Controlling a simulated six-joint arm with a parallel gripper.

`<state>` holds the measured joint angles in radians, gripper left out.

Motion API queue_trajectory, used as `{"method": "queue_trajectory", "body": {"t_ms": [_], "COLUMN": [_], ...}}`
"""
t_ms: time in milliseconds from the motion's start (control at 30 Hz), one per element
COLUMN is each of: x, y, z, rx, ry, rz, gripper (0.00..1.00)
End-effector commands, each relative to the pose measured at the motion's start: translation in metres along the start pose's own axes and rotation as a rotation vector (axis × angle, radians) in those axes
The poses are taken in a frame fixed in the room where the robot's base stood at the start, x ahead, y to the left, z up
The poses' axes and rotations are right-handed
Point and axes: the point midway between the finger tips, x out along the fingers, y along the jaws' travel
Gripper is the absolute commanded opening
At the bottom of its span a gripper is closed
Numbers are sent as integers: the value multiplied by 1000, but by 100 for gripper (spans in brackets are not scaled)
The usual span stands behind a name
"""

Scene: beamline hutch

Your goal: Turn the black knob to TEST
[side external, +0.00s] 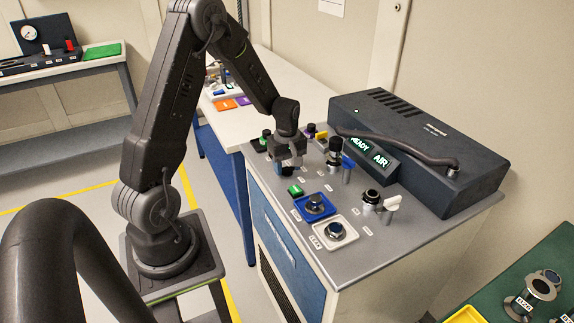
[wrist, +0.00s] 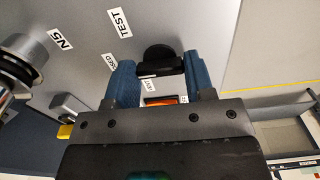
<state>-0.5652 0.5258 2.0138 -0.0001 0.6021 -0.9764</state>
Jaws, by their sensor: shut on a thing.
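My gripper (side external: 290,168) is low over the left part of the grey panel top in the side view. In the wrist view its two blue fingers (wrist: 157,70) stand on either side of the black knob (wrist: 160,54), shut on it. A white TEST label (wrist: 119,21) lies on the panel above and left of the knob in the wrist view. Another label, partly covered, sits by the left finger. I cannot tell which label the knob points to.
Blue (side external: 315,207) and white (side external: 335,233) framed knobs, a green button (side external: 295,190) and several valves share the panel. A metal fitting (wrist: 22,62) is left in the wrist view.

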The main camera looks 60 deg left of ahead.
Motion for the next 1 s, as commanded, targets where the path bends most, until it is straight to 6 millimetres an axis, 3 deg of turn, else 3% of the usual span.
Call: {"method": "queue_trajectory", "body": {"t_ms": [267,1000], "x": [0,-1], "y": [0,0], "z": [0,0], "rx": [155,814], "ry": [0,1], "rz": [0,1], "gripper": [25,25]}}
